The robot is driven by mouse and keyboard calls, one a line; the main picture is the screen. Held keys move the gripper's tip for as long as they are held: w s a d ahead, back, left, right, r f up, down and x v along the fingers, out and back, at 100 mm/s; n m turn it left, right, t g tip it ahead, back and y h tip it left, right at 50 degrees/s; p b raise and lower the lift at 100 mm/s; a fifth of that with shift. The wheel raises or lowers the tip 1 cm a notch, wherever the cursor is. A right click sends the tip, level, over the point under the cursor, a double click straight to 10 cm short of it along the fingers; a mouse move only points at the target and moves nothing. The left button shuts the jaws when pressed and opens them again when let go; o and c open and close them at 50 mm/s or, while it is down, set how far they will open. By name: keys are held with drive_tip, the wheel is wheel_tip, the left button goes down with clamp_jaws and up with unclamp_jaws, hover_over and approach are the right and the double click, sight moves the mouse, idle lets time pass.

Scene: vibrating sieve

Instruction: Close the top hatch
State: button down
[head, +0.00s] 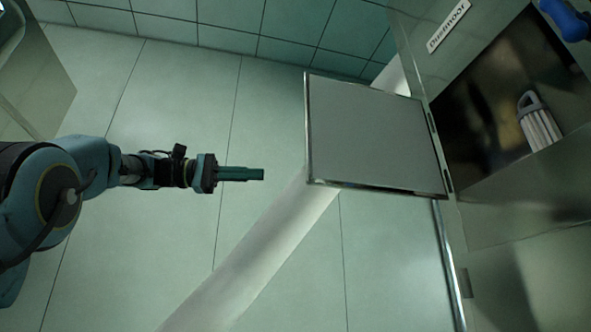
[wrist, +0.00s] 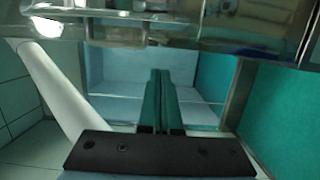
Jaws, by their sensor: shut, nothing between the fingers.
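The top hatch (head: 373,135) is a flat grey panel with a shiny metal frame. It stands open, swung out to the left from the machine, with its hinge side along the edge of a dark opening (head: 470,120). My gripper (head: 262,174) points right, toward the hatch's free left edge, with a visible gap between them in the head view. Its two fingers also show in the wrist view (wrist: 160,78), pressed together and empty. Which part of the hatch shows in the wrist view, I cannot tell.
The metal machine (head: 490,215) fills the right side. A white ribbed object with a grey handle (head: 538,122) sits within the opening. A blue handle (head: 566,20) is at top right. A pale slanted tube (head: 250,258) passes below the hatch. Tiled floor lies around my gripper.

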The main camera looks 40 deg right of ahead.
drive_tip(key=s+d+p, duration=0.3)
drive_tip(key=s+d, duration=0.3)
drive_tip(key=s, duration=0.2)
drive_tip(key=shift+s, duration=0.25)
drive_tip(key=shift+a+f, duration=0.1)
